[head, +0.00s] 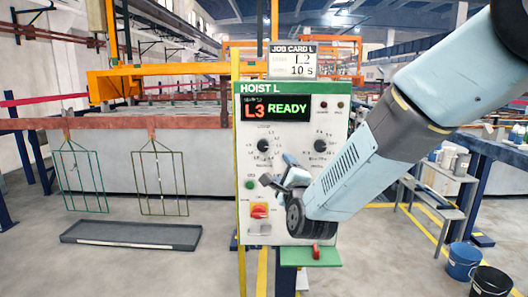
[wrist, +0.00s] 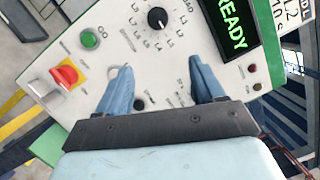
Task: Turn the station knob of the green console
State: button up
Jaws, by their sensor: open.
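The green-edged console (head: 292,95) is headed HOIST L, and its display (head: 275,109) reads L3 READY. A job card (head: 293,62) on top shows L2 and 10 s. The station knob (head: 263,145), black and ringed by L labels and LOAD, is at the left of the panel; it also shows at the top of the wrist view (wrist: 157,18). A second black knob (head: 320,145) is to its right. My gripper (head: 272,180) is open and empty in front of the panel, below the station knob. In the wrist view, my fingers (wrist: 161,85) are apart from that knob.
A green button (head: 250,184) and a red switch on yellow (head: 260,211) sit at the panel's lower left. Wire racks (head: 160,178) hang at left above a dark tray (head: 130,235).

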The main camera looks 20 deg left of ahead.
aim_at(263, 148)
jog(key=w+a, duration=0.2)
jog(key=w, duration=0.1)
jog(key=w+a+r+m, duration=0.1)
jog(key=w+a, duration=0.2)
jog(key=w, duration=0.1)
jog(key=w+a+r+m+t, duration=0.1)
jog(key=w+a, duration=0.2)
jog(key=w, duration=0.1)
jog(key=shift+a+y, duration=0.25)
jog(key=shift+y, duration=0.05)
jog(key=shift+c, duration=0.4)
jog(key=c, duration=1)
